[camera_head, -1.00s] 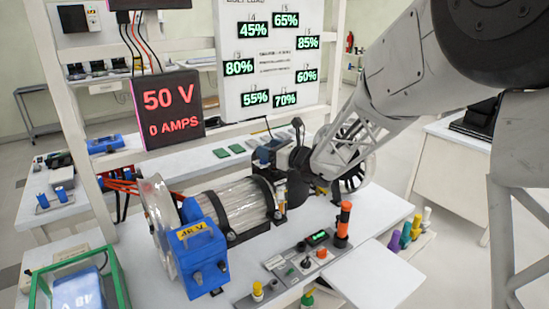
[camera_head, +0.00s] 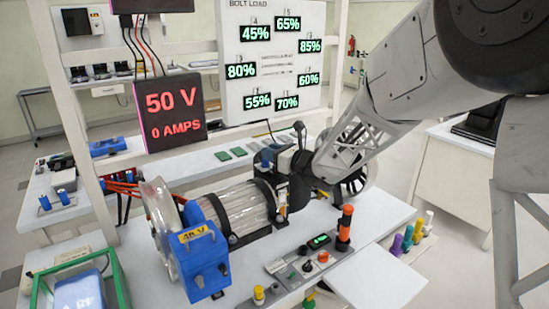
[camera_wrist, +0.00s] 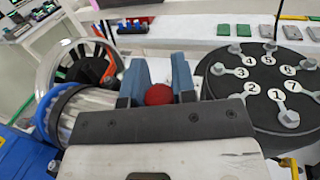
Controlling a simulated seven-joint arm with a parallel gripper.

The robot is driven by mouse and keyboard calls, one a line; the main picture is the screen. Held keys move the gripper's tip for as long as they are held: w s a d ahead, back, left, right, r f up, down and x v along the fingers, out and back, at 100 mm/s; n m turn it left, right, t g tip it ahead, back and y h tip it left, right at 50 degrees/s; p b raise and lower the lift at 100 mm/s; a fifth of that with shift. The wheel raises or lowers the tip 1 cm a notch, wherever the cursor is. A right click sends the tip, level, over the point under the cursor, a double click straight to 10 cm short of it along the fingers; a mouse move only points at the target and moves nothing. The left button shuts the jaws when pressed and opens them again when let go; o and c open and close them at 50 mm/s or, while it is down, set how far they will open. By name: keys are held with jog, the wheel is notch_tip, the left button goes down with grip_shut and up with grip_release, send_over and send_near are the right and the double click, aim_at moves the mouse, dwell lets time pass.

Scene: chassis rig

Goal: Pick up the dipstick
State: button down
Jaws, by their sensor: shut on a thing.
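In the wrist view, my gripper (camera_wrist: 158,78) has its two blue fingers closed on a round red knob, which I take to be the top of the dipstick (camera_wrist: 159,95). The rest of the dipstick is hidden behind the fingers and the dark gripper body. In the head view, my dark gripper (camera_head: 300,178) is at the right end of the motor with the clear, silvery drum (camera_head: 243,206). The red knob cannot be made out there, and I cannot tell how far the dipstick is lifted.
A round black plate (camera_wrist: 262,100) with numbered bolts lies right of my fingers. A spoked wheel (camera_wrist: 85,62) is on the left. A blue 48 V box (camera_head: 205,262), a control panel (camera_head: 300,268) and an orange-black post (camera_head: 345,228) stand in front. The front right white surface (camera_head: 375,278) is clear.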

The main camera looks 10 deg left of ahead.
jog(key=shift+r, duration=0.15)
jog(key=shift+r, duration=0.55)
jog(key=s+d+r, duration=0.1)
jog(key=s+d, duration=0.2)
jog(key=s, duration=0.4)
jog(key=s+d+r, duration=0.2)
jog(key=s+d, duration=0.1)
jog(key=s, duration=0.4)
jog(key=shift+s+d+r, duration=0.3)
jog(key=shift+d, duration=0.05)
jog(key=shift+w, duration=0.15)
